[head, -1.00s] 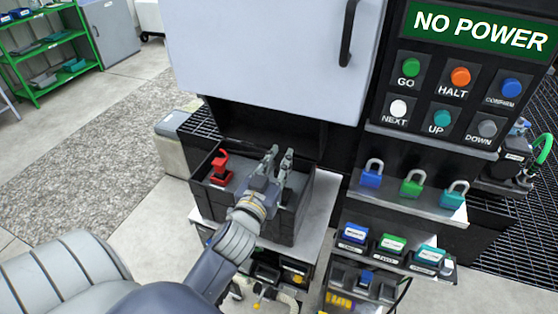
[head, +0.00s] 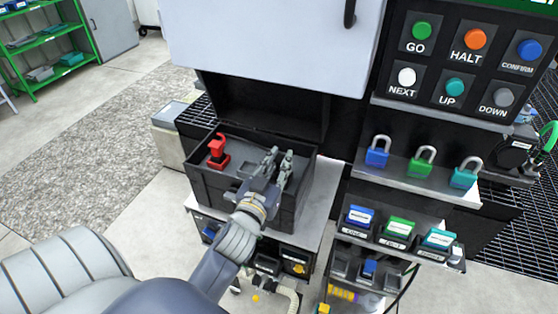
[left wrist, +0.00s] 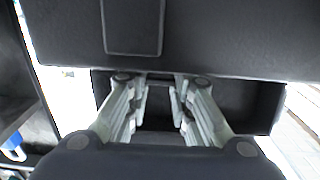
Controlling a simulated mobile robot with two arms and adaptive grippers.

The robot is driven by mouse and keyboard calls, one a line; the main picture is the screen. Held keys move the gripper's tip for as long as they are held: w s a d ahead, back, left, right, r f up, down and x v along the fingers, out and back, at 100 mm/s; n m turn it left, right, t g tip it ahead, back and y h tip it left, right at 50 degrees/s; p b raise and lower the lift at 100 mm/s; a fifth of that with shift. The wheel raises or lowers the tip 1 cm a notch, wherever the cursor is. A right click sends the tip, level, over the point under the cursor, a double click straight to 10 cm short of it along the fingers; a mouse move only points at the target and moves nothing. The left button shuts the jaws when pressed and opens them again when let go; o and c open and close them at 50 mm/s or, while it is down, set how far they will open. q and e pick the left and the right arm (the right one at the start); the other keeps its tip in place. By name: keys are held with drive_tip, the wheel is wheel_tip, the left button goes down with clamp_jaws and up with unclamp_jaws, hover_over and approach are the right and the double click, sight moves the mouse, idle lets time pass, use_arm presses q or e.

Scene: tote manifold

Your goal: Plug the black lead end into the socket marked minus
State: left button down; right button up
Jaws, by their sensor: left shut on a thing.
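My left gripper (head: 275,168) reaches over the open black tote (head: 203,187), near its right side, with its fingers pointing away from me. In the left wrist view its fingers (left wrist: 158,100) stand close together with a dark narrow gap between them. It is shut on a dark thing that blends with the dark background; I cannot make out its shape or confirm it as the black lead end. The socket marked minus cannot be made out in either view. My right gripper is not in view.
A red hooked piece (head: 218,152) stands in the tote's left part. A pale cabinet door (head: 265,40) overhangs behind. To the right are a button panel (head: 460,65), a shelf of padlocks (head: 420,165) and several labelled blocks (head: 398,228). Floor is free at left.

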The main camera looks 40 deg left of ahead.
use_arm(q)
drive_tip(key=shift+f, duration=0.45)
drive_tip(key=c, duration=1.3)
unclamp_jaws()
drive_tip(key=shift+c, duration=0.2)
drive_tip(key=v, duration=1.2)
